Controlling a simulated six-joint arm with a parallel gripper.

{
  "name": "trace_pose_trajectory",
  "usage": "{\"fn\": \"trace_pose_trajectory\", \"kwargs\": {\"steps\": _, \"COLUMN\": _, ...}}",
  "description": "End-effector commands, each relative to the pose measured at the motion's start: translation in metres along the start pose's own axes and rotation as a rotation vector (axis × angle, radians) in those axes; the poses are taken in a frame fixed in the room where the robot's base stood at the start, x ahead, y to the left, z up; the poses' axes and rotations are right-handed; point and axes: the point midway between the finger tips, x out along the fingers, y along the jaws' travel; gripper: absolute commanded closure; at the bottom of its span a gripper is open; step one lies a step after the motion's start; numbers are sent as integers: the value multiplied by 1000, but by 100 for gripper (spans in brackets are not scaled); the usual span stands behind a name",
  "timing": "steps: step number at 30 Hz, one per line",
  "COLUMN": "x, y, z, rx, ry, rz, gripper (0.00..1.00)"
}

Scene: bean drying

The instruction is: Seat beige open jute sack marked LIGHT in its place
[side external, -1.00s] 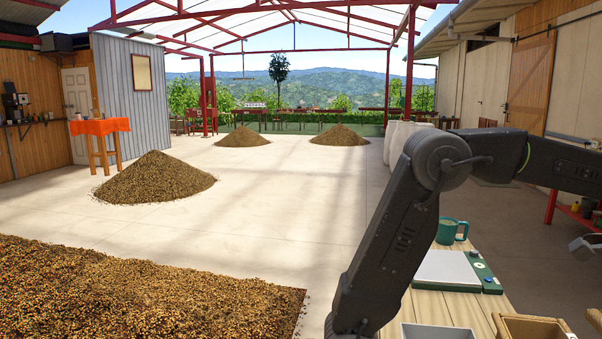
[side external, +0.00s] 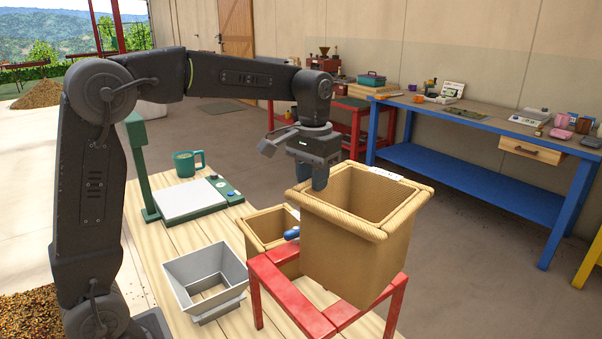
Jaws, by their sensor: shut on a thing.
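The beige open jute sack (side external: 350,250) has a thick rolled rim and an open top, and it is slightly tilted. A white tag, too small to read, shows at its far rim. My gripper (side external: 319,182) is shut on the sack's rim at its far left side, with the fingertips partly hidden by the rim. The sack is at the red stand (side external: 280,292) and hides much of it. I cannot tell whether the sack's base touches the stand.
A grey square hopper (side external: 205,272), a green-framed scale (side external: 190,200) and a green mug (side external: 188,163) share the wooden table (side external: 150,240). A blue bench (side external: 470,125) stands behind.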

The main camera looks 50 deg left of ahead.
Motion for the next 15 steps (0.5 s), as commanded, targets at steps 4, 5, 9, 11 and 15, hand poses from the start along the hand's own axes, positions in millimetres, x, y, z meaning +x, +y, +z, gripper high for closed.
{"fn": "trace_pose_trajectory", "kwargs": {"steps": 4, "x": -2, "y": 4, "z": 7, "rx": -201, "ry": 4, "rz": 1, "gripper": 100}}
{"fn": "trace_pose_trajectory", "kwargs": {"steps": 5, "x": -2, "y": 5, "z": 8, "rx": -245, "ry": 4, "rz": 1, "gripper": 100}}
{"fn": "trace_pose_trajectory", "kwargs": {"steps": 9, "x": -4, "y": 9, "z": 15, "rx": -457, "ry": 5, "rz": 2, "gripper": 100}}
{"fn": "trace_pose_trajectory", "kwargs": {"steps": 11, "x": -4, "y": 10, "z": 19, "rx": -552, "ry": 5, "rz": 2, "gripper": 100}}
{"fn": "trace_pose_trajectory", "kwargs": {"steps": 15, "x": -6, "y": 14, "z": 26, "rx": -784, "ry": 7, "rz": 4, "gripper": 100}}
